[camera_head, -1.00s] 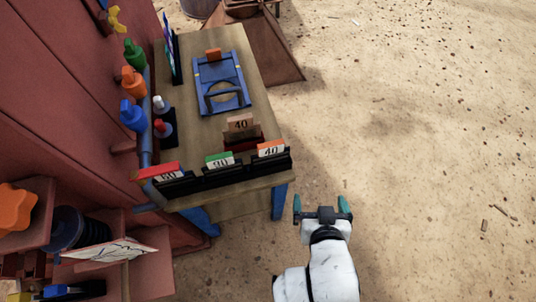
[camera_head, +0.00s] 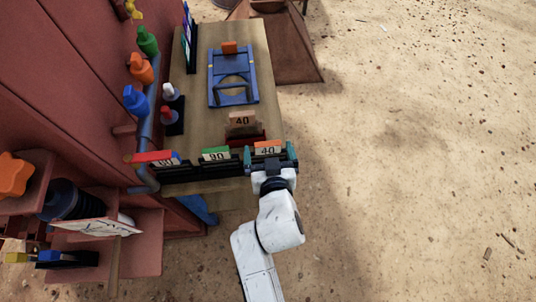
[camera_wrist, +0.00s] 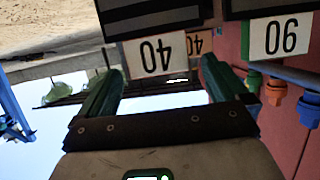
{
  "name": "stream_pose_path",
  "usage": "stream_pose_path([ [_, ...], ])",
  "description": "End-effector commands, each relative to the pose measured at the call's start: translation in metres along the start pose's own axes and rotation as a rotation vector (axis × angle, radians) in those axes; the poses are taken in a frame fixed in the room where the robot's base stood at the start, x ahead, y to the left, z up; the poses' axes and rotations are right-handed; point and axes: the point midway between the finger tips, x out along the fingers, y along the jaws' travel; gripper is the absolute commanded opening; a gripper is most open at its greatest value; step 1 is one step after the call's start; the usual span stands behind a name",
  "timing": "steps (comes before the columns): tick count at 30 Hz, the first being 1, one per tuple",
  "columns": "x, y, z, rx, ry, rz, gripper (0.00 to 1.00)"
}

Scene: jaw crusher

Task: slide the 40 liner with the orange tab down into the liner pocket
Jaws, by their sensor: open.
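The 40 liner with the orange tab (camera_head: 267,148) stands at the right end of a row of dark liners along the table's near edge. Its white 40 label (camera_wrist: 155,52) appears upside down in the wrist view. My gripper (camera_head: 269,153) is open at this liner, with one finger on each side of the tab area. In the wrist view, the gripper (camera_wrist: 160,66) shows both green fingers apart; I cannot tell if they touch it. A blue frame (camera_head: 213,82) with an arch and an orange block lies farther back; I cannot tell if it holds the liner pocket.
A wooden 40 block (camera_head: 242,121) stands behind the row. Colored knobs (camera_head: 135,99) line the red wall at left. The sandy ground at right is open.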

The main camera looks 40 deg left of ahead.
Motion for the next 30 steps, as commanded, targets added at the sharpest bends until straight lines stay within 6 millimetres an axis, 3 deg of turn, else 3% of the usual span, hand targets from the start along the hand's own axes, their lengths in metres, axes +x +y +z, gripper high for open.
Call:
stream_pose_path([
  [6,0.027,0.002,-0.001,-0.001,-0.001,0.0,1.0],
  [16,0.031,0.002,-0.001,0.0,-0.001,0.0,0.99],
  [30,0.031,0.002,-0.001,0.0,-0.001,0.0,0.54],
])
